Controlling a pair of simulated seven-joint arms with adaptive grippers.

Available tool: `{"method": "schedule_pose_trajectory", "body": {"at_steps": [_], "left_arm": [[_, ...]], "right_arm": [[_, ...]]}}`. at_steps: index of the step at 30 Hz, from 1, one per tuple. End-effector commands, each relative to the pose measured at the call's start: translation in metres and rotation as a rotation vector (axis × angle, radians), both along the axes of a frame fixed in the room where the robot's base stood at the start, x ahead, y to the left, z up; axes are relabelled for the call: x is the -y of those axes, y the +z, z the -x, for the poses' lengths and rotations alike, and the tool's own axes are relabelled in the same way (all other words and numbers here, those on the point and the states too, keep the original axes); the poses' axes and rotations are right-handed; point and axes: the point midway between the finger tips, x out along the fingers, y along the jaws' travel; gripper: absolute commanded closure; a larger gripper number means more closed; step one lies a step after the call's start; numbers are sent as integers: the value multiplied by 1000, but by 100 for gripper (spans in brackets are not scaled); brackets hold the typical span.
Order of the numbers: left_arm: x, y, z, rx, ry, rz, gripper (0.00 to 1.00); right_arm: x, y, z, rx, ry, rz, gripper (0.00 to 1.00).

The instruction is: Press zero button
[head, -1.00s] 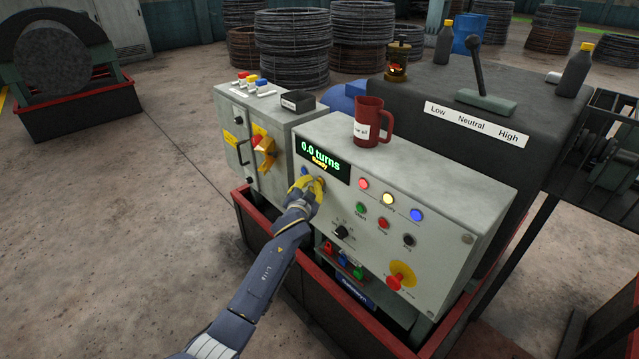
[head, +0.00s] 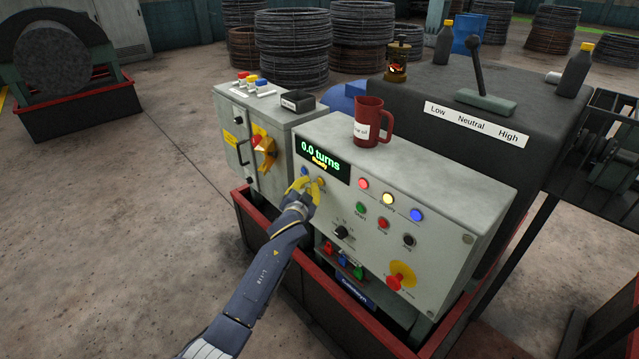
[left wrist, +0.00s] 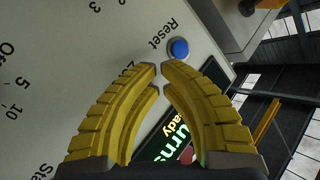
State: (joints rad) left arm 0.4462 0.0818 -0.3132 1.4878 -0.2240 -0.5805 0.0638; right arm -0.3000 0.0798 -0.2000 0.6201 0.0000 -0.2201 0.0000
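The grey control panel (head: 440,228) has a display (head: 322,161) reading "0.0 turns" and "Ready". A blue button (head: 304,171) sits just below the display; it also shows in the left wrist view (left wrist: 178,48), labelled "Reset". Beside it, a label starting with "Z" (left wrist: 128,70) is partly covered by my fingers. I cannot clearly make out the button that belongs to it. My left gripper (head: 306,184) is in front of the panel, below the display. Its yellow fingers show in the left wrist view (left wrist: 160,66), tips brought together with nothing between them. Contact with the panel cannot be told. My right gripper is out of view.
Red, yellow and blue lamps, green and red buttons and a red emergency knob (head: 402,274) are on the panel to the right. A red mug (head: 368,122) stands on top. A cabinet with a yellow-backed switch (head: 263,147) is at the left.

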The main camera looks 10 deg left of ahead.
Motion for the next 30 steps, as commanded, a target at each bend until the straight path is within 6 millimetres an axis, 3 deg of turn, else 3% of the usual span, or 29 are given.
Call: {"method": "schedule_pose_trajectory", "body": {"at_steps": [13,30], "left_arm": [[-4,-1,4,0,1,-1,100],[-31,-1,37,-1,1,0,100]], "right_arm": [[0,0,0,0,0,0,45],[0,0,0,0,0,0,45]]}}
